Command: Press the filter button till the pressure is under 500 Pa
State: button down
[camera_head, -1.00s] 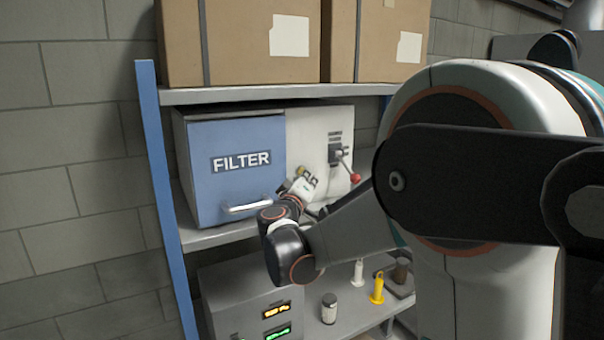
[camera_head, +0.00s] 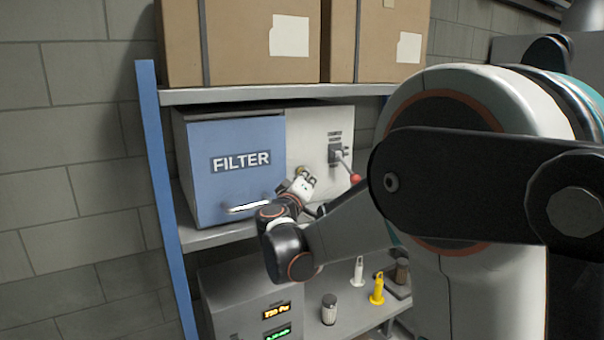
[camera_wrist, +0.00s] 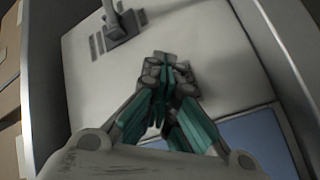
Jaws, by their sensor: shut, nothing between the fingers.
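The filter unit (camera_head: 313,125) has a pale panel beside a blue door (camera_head: 215,190) marked FILTER. My gripper (camera_head: 306,174) is shut, with its fingertips close to the lower part of the pale panel. In the wrist view its closed fingertips (camera_wrist: 170,66) point at the panel (camera_wrist: 205,40); I cannot tell whether they touch. No button shows; that part of the panel is hidden by the fingers. An orange display (camera_head: 276,312) on the lower box seems to read about 730 Pa. A green display (camera_head: 277,332) below it is unreadable.
A lever with a red knob (camera_head: 356,178) sticks out just right of my gripper. A white handle (camera_head: 247,207) is on the blue door. Cardboard boxes (camera_head: 240,45) stand above. A jar (camera_head: 329,309) and a yellow item (camera_head: 377,290) stand on the lower shelf.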

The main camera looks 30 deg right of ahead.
jog(key=shift+s, duration=0.8)
jog(key=s, duration=0.5)
jog(key=shift+d, duration=0.1)
jog(key=shift+f, duration=0.1)
dwell(0.7)
